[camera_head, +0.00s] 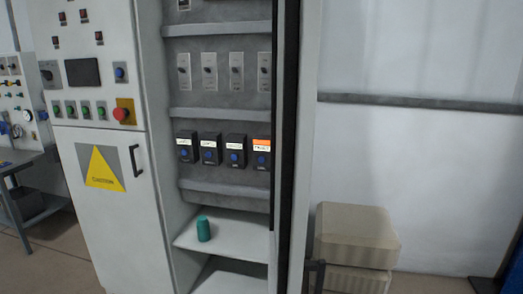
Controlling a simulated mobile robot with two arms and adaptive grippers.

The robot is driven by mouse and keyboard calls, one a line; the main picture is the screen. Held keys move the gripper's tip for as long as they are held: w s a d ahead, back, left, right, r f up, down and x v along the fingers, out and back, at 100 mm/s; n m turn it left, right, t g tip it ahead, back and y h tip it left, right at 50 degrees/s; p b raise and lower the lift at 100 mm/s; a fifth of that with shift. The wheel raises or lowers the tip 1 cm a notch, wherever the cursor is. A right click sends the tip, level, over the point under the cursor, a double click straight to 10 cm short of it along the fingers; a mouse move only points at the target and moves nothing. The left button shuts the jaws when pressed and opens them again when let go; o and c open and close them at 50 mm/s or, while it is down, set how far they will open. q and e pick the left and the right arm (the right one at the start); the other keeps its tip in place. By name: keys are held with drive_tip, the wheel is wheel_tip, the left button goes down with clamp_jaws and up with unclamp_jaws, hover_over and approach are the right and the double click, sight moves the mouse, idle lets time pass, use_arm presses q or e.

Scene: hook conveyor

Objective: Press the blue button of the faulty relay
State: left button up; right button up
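A row of several dark relays sits inside the open cabinet, each with a blue button and a label on top. The far right relay (262,152) has an orange label (262,144) and a blue button (261,160). The relays to its left, such as the one beside it (235,151) and the far left one (186,147), have white or mostly white labels. The label text is too small to read. Neither of my grippers shows in the head view.
A green cylinder (203,229) stands on the cabinet shelf (240,236) below the relays. Switches (209,71) line the row above. A control panel (90,70) with buttons is at left. Beige boxes (355,236) stand on the right, beside the cabinet's dark edge (286,130).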

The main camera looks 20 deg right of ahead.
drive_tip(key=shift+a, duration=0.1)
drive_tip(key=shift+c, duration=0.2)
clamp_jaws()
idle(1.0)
